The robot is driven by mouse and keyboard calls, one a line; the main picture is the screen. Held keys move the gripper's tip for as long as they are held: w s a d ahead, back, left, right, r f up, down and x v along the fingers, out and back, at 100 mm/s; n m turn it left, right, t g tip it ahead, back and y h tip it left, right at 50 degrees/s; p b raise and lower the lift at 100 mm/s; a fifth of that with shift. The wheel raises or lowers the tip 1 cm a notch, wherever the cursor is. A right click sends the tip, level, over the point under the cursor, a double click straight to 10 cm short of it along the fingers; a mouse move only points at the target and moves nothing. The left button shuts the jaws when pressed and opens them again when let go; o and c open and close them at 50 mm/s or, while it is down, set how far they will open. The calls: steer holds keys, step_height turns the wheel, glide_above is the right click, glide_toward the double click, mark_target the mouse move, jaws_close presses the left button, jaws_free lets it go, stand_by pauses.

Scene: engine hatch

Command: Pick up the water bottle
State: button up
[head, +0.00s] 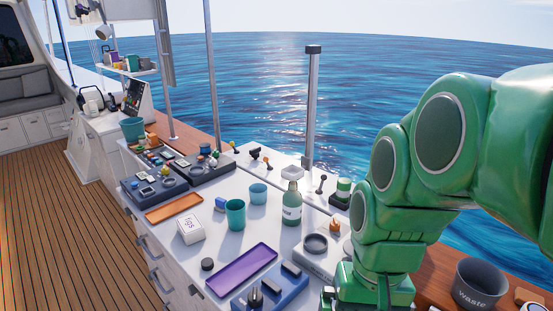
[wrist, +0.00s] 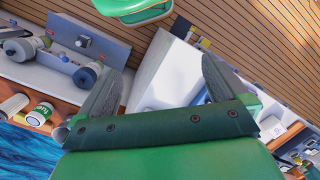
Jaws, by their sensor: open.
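In the head view my green arm comes in from the right and bends down at the counter's right end; the fingers are mostly hidden or out of frame. I cannot surely pick out the green bottle in the wrist view.
A grey post (head: 312,110) rises behind the bottle. A waste bin (head: 480,283) stands at the right.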

steer(key=w+a+r+m+y, duration=0.1)
steer(key=w+a+m+y, duration=0.2)
steer(key=w, duration=0.5)
steer(key=w+a+r+m+y, duration=0.1)
steer(key=w+a+m, duration=0.1)
steer(key=w+a, duration=0.45)
steer(key=m+t+y, duration=0.7)
steer(key=m+t, duration=0.1)
steer(key=m, duration=0.9)
glide_above(301, 206)
step_height(301, 206, down, 3)
steer(key=shift+m, duration=0.4)
steer(key=f, duration=1.6)
steer(key=shift+w+a, duration=0.25)
steer(key=shift+w, duration=0.1)
steer(key=f, duration=0.1)
steer(key=a+f, duration=0.1)
steer(key=f, duration=0.1)
steer(key=shift+w+a+f, duration=0.2)
steer(key=shift+w+a, duration=0.1)
steer(key=shift+w, duration=0.1)
steer(key=shift+w+a+f, duration=0.25)
steer(key=shift+w+a, duration=0.05)
steer(key=shift+a, duration=0.15)
steer(key=c, duration=1.2)
steer(key=shift+r, duration=0.2)
